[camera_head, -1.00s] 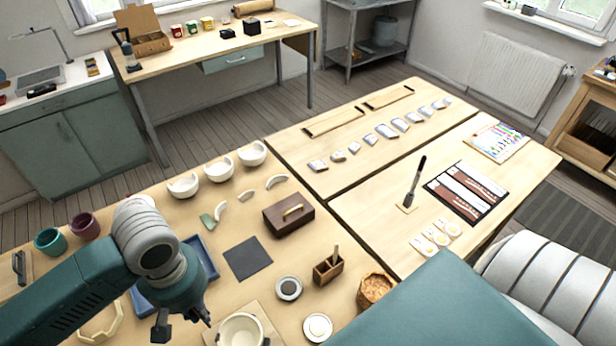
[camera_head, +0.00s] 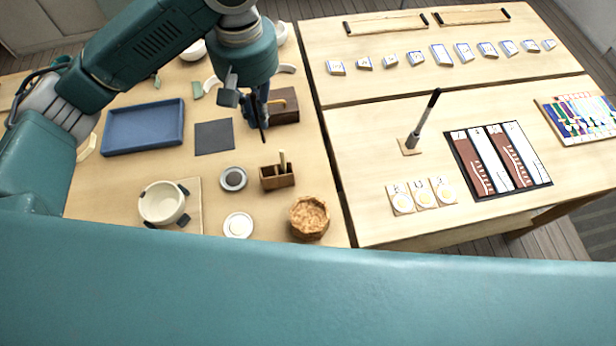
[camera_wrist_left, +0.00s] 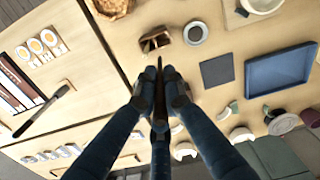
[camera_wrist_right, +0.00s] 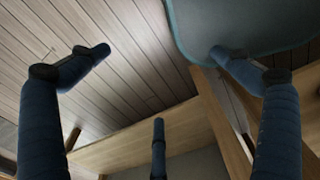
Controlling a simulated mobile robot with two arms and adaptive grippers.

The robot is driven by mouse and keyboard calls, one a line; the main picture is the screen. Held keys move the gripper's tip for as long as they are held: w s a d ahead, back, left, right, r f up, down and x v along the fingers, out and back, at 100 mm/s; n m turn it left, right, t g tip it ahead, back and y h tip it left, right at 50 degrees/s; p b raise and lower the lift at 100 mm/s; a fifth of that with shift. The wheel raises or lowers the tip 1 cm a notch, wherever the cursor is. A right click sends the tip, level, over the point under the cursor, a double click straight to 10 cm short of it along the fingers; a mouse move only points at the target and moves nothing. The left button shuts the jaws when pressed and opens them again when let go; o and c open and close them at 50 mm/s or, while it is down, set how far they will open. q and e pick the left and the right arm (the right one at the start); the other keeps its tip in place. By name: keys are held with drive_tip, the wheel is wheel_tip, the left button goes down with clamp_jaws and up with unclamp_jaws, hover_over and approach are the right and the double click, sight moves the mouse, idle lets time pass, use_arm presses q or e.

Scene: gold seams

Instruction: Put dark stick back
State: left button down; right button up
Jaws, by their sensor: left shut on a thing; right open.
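My left gripper (camera_head: 250,106) is shut on a thin dark stick (camera_head: 264,128), which hangs down in the head view. In the left wrist view the dark stick (camera_wrist_left: 160,105) runs between the closed fingers. The gripper is in front of a dark brown box with a gold handle (camera_head: 287,108) and above and behind a small wooden holder (camera_head: 278,182). One light stick (camera_head: 283,160) stands in the holder; it also shows in the left wrist view (camera_wrist_left: 154,43). My right gripper (camera_wrist_right: 160,52) is open and empty, away from the table, over the floor.
A blue tray (camera_head: 143,128) lies left. An upright dark-handled tool (camera_head: 424,120) stands on the right table.

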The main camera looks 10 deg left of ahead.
use_arm(q)
drive_tip(key=f, duration=0.6)
drive_tip(key=f+p, duration=0.1)
drive_tip(key=f, duration=0.6)
drive_tip(key=a+f, duration=0.1)
drive_tip(key=f, duration=0.6)
drive_tip(key=c, duration=2.3)
unclamp_jaws()
drive_tip(key=shift+p, duration=0.3)
drive_tip(key=o, duration=0.4)
drive_tip(key=shift+o, duration=0.2)
use_arm(e)
drive_tip(key=a+r, duration=0.1)
drive_tip(key=a, duration=0.1)
drive_tip(key=shift+w+a+r, duration=0.2)
drive_tip(key=shift+a+r, duration=0.1)
drive_tip(key=shift+r, duration=0.05)
drive_tip(key=shift+d, duration=0.25)
